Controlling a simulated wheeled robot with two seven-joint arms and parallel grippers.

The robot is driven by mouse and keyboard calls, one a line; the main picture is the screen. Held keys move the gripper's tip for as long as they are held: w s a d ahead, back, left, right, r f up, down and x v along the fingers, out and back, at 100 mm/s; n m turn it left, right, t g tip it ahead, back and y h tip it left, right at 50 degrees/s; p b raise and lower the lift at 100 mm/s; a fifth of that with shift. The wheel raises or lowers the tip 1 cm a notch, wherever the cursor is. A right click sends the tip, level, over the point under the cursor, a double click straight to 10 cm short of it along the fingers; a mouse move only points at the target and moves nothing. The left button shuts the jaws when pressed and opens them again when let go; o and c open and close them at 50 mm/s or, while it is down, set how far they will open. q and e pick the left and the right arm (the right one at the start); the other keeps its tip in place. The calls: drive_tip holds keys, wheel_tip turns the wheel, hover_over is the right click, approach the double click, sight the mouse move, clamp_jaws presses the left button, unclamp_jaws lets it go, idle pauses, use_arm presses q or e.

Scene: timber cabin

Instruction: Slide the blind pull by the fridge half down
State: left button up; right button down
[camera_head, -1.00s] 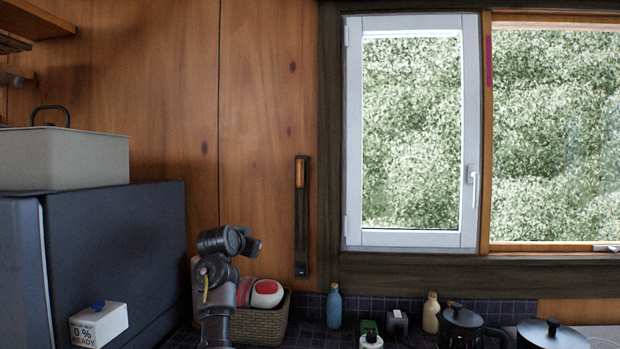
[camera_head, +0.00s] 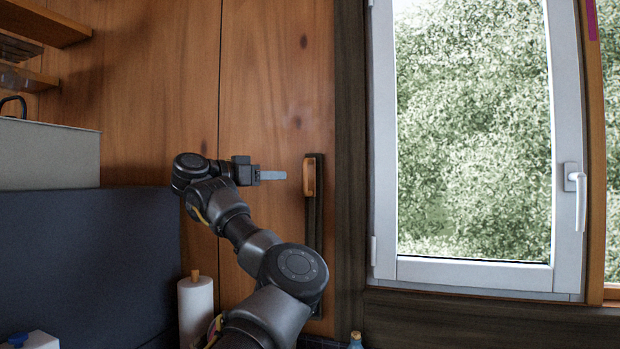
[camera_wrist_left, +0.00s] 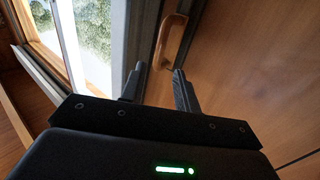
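The blind pull (camera_head: 309,177) is a wooden handle at the upper end of a dark vertical track (camera_head: 315,232) on the timber wall, left of the window. My left gripper (camera_head: 284,175) is level with the pull and just left of it in the head view, with a gap between. In the left wrist view the gripper (camera_wrist_left: 155,75) is open, its two fingers apart, and the pull (camera_wrist_left: 172,42) lies ahead, beyond the fingertips. Nothing is between the fingers. The fridge (camera_head: 90,262) is the dark block at the left. My right gripper is not in view.
A window (camera_head: 470,272) with a white frame and handle is on the right. A grey box (camera_head: 50,158) sits on the fridge. The wall around the track is clear.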

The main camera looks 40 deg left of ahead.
sight(305, 187)
use_arm(q)
drive_tip(key=shift+p+x, duration=2.6)
drive_tip(key=shift+x, duration=2.6)
drive_tip(key=shift+a, duration=0.1)
clamp_jaws()
